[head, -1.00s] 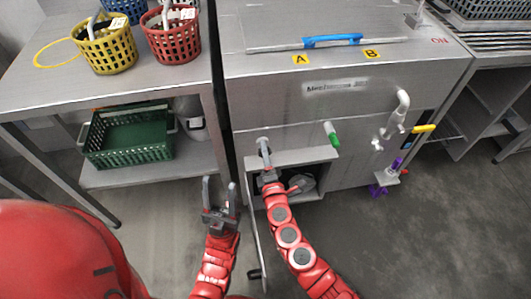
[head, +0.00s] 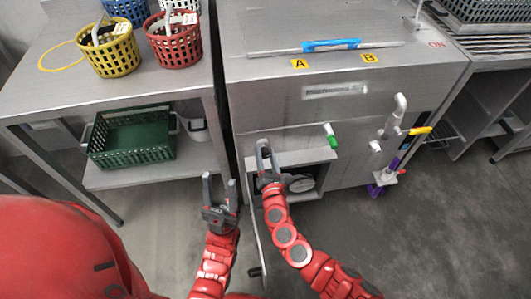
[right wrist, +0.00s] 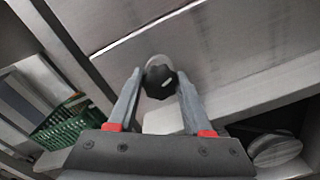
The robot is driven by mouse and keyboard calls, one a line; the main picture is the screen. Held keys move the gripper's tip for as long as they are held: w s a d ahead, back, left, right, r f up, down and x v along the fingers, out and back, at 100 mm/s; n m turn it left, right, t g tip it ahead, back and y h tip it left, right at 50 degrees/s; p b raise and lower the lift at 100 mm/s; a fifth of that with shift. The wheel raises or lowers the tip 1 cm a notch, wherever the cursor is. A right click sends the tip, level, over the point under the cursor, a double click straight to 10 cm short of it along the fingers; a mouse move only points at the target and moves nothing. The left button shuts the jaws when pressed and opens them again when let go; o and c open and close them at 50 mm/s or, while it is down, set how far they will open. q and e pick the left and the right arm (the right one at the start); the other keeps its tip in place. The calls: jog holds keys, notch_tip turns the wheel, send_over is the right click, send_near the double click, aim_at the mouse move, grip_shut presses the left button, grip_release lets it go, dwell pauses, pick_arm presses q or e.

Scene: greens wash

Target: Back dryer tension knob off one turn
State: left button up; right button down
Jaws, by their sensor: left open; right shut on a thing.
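The tension knob (right wrist: 160,80) is a dark, lobed knob with a pale mark and a grey collar, on the front of the steel machine (head: 300,110). In the right wrist view it sits between the fingertips of my right gripper (right wrist: 160,84), which is shut on it. In the head view my right gripper (head: 263,147) is at the machine's lower left front, and its fingers mostly hide the knob. My left gripper (head: 219,178) is open and empty, in front of the gap between the machine and the left table.
An open compartment (head: 310,170) with a round item lies just below the knob, its door (head: 253,225) swung outward. A green-tipped handle (head: 331,137) and a white pipe (head: 397,115) stick out to the right. A green crate (head: 130,140) sits on the left shelf.

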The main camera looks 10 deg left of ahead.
jog(key=shift+n, duration=0.8)
jog(key=shift+f, duration=0.1)
jog(key=shift+c, duration=1.6)
grip_release()
jog(key=p+v, duration=0.1)
jog(key=v, duration=1.6)
jog(key=shift+s, duration=0.2)
